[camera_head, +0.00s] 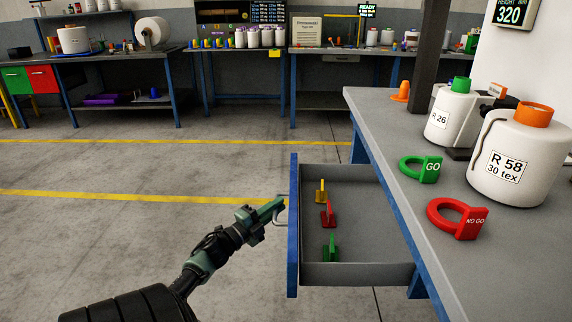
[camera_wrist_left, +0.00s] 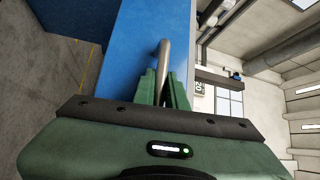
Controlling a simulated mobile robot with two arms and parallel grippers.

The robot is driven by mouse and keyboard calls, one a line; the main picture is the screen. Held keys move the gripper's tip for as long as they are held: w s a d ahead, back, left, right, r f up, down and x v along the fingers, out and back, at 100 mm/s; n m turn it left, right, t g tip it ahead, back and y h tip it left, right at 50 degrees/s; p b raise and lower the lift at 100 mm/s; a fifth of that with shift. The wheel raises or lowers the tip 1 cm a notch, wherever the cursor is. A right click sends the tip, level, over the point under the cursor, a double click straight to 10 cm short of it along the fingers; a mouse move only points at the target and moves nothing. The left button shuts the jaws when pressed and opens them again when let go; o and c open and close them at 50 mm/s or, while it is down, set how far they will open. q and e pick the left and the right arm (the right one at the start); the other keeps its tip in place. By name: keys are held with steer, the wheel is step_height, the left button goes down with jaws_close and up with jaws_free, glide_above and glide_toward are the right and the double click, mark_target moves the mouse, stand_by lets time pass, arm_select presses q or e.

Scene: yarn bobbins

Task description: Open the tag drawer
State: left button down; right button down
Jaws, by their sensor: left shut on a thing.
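The tag drawer (camera_head: 345,272) stands pulled out from under the grey table, with a blue front panel (camera_head: 293,225) on its left side. Inside lie a yellow tag (camera_head: 320,191), a red tag (camera_head: 328,214) and a green tag (camera_head: 331,248). My left gripper (camera_head: 276,207) is at the outer face of the panel, shut on the metal handle. In the left wrist view the handle (camera_wrist_left: 163,58) runs between the two green fingers (camera_wrist_left: 162,90), in front of the blue panel (camera_wrist_left: 130,40). My right gripper is in neither view.
The table (camera_head: 400,130) carries a green GO ring (camera_head: 412,166), a red NO GO ring (camera_head: 447,217), an orange cone (camera_head: 400,92) and bobbins labelled R 26 (camera_head: 447,118) and R 58 (camera_head: 515,160). The floor left of the drawer is clear. Other workbenches stand at the back.

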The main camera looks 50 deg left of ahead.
arm_select(q)
steer(key=shift+s+f, duration=0.1)
steer(key=shift+s, duration=0.05)
steer(key=c, duration=1.5)
jaws_free()
steer(key=shift+o, duration=0.2)
